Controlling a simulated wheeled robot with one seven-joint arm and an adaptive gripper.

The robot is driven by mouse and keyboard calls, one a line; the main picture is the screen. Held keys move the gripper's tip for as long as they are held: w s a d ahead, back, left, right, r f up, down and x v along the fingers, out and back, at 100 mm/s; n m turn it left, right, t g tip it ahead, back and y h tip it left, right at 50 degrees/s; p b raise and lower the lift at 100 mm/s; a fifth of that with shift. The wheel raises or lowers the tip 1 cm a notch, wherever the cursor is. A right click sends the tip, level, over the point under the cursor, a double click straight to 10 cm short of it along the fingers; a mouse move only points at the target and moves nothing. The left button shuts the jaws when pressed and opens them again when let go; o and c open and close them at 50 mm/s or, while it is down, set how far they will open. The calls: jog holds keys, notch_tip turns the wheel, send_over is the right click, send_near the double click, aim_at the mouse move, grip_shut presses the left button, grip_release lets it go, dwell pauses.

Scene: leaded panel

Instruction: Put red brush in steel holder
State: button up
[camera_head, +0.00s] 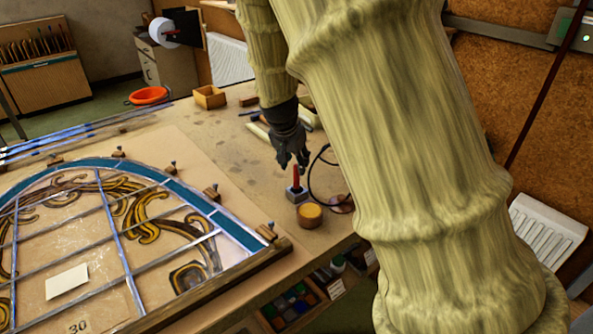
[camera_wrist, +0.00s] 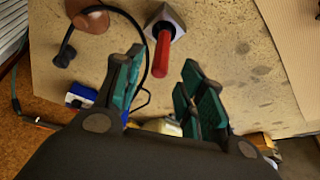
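The red brush (camera_head: 296,177) stands with its red handle up in the small grey steel holder (camera_head: 297,194) on the bench. In the wrist view the red handle (camera_wrist: 162,54) rises from the dark opening of the square holder (camera_wrist: 176,14); its lower end is hidden inside. My gripper (camera_head: 291,164) is just above the brush, pointing down. In the wrist view its green-padded fingers (camera_wrist: 160,88) are apart with nothing between them, and the handle's top lies just beyond the fingertips.
A round yellow-brown pot (camera_head: 309,214) stands close in front of the holder. A dark cable (camera_head: 312,172) loops beside it. The leaded panel (camera_head: 110,228) fills the left of the bench, with nails and wooden blocks along its edge. A wooden box (camera_head: 210,97) stands at the back.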

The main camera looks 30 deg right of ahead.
jog(key=shift+v, duration=1.25)
dwell(0.4)
